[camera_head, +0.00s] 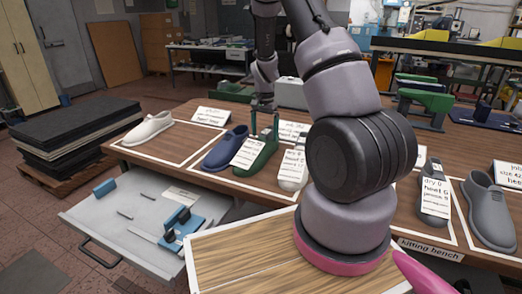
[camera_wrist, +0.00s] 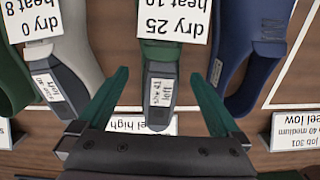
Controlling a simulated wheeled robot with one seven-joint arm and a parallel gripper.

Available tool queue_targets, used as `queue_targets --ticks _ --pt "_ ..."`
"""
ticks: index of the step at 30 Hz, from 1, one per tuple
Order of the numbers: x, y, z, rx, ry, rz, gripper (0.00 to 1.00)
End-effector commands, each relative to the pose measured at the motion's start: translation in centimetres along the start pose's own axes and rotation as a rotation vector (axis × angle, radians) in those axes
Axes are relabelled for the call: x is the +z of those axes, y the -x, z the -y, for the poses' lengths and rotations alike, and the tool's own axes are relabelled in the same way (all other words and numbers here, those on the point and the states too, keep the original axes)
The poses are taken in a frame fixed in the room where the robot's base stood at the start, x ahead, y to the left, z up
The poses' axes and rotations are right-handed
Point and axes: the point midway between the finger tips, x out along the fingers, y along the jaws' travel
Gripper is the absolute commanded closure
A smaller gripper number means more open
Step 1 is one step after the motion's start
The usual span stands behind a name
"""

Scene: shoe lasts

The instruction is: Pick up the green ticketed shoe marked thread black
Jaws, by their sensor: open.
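A dark green shoe (camera_head: 266,160) with a white ticket (camera_head: 249,153) stands on the bench between a blue shoe (camera_head: 222,150) and a white shoe (camera_head: 293,172). My gripper (camera_head: 264,116) is over its far end, jaws open. In the wrist view, my gripper's fingers (camera_wrist: 160,78) are spread to either side of the shoe's grey last, which bears a small label (camera_wrist: 161,92); no grip shows. The ticket (camera_wrist: 174,22) there reads "dry 25" and "heat 10", partly cut off. I cannot read any thread marking.
In the wrist view, the blue shoe (camera_wrist: 254,55) is close on the right and the white shoe (camera_wrist: 84,45) on the left. An open drawer (camera_head: 130,215) juts out at the bench's front left. Grey shoes (camera_head: 489,212) stand at the right.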

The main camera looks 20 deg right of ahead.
Motion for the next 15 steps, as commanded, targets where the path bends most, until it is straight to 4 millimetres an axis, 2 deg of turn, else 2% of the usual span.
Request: queue_targets --ticks 3,6,14,15 --pt "0.2 -2.0 0.1 0.003 -0.001 0.003 0.0" --pt "0.2 -3.0 0.1 0.001 -0.001 0.001 0.0" --pt "0.2 -3.4 0.2 0.0 0.0 0.001 0.0" --pt "0.2 -3.4 0.2 0.0 0.0 0.001 0.04"
